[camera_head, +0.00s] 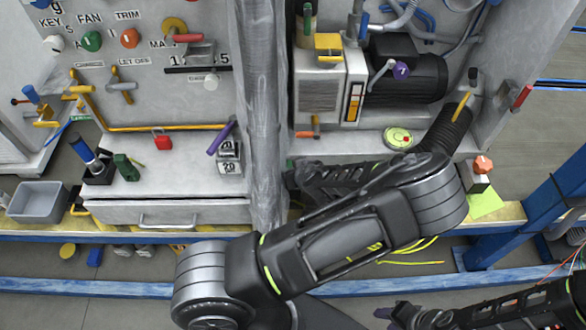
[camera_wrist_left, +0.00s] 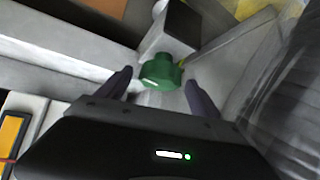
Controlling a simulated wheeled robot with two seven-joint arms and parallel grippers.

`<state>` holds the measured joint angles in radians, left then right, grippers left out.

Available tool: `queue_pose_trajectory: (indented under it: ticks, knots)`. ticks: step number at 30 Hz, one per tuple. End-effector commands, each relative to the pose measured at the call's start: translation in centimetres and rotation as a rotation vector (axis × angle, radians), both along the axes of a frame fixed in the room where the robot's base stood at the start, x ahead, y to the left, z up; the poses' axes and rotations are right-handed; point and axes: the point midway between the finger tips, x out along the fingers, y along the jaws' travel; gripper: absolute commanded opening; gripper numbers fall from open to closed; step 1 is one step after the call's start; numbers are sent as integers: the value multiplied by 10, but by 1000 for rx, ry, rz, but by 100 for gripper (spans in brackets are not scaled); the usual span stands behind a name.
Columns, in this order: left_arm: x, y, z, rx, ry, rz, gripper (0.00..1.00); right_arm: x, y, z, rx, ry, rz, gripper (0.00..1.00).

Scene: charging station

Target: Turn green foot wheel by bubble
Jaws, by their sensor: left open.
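The green foot wheel (camera_wrist_left: 163,73) is a lobed knob at a grey block in the left wrist view. In the head view only a small green bit (camera_head: 290,163) shows beside the grey post, mostly behind my arm. My left gripper (camera_wrist_left: 158,88) is open. Its two dark fingertips stand on either side of the wheel with gaps; contact does not show. In the head view its end (camera_head: 296,177) is partly hidden by my arm.
A grey post (camera_head: 262,120) stands close left of my left gripper. A black motor (camera_head: 415,78) and ribbed hose (camera_head: 447,126) are behind. A red-topped button box (camera_head: 477,175) sits by my elbow. A drawer (camera_head: 165,213) and grey bin (camera_head: 38,202) are left.

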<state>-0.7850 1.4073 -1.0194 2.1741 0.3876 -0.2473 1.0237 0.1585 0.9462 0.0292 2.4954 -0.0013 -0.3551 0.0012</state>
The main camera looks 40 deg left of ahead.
Motion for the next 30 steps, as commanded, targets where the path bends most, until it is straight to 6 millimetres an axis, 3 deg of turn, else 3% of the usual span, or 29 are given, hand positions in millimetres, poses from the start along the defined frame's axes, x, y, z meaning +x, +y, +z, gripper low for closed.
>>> queue_pose_trajectory:
  ticks: [5, 18, 30]
  knots:
    - [-3, -6, 6, 0, -1, 1, 75, 0, 0, -1, 0, 0, 0, 38]
    - [-27, -43, 51, 1, -1, -3, 75, 0, 0, -1, 0, 0, 0, 38]
    - [-30, -46, 55, 0, -1, 1, 75, 0, 0, -1, 0, 0, 0, 38]
